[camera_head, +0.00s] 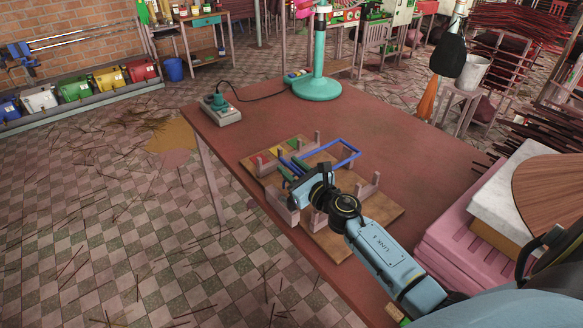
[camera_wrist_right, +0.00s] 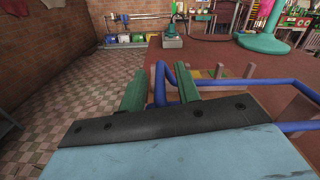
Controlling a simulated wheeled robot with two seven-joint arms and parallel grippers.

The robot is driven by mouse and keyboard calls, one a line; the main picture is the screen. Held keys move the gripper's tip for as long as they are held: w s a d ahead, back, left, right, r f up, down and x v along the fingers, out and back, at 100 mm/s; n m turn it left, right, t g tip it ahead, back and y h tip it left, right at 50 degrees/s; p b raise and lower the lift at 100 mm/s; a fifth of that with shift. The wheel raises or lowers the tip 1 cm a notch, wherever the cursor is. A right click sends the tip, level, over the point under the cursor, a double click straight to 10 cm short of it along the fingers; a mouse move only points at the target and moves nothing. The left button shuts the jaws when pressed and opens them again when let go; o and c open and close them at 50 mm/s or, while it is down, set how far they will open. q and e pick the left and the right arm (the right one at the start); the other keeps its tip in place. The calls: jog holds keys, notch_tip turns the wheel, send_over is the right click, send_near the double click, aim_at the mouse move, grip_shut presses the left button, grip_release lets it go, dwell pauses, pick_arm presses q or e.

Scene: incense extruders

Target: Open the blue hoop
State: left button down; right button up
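The blue hoop (camera_head: 346,150) is a bent blue bar on a wooden board (camera_head: 383,216) with several upright posts, on the reddish table. Its far end sticks out to the right over the board. In the right wrist view the blue hoop (camera_wrist_right: 250,82) runs from the right behind the right-hand green finger, and part shows between the fingers. My right gripper (camera_head: 291,171) is over the left side of the board, close to the hoop's near part. Its two green fingers (camera_wrist_right: 160,80) stand apart. I cannot tell whether they touch the hoop. My left gripper is not in view.
A grey box with a green knob (camera_head: 221,108) and a teal stand (camera_head: 317,86) are at the table's back. Pink and white stacked blocks (camera_head: 467,240) stand at the right. The table (camera_head: 400,125) is clear behind the board.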

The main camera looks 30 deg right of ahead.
jog(key=shift+w, duration=0.1)
jog(key=shift+c, duration=0.3)
grip_shut()
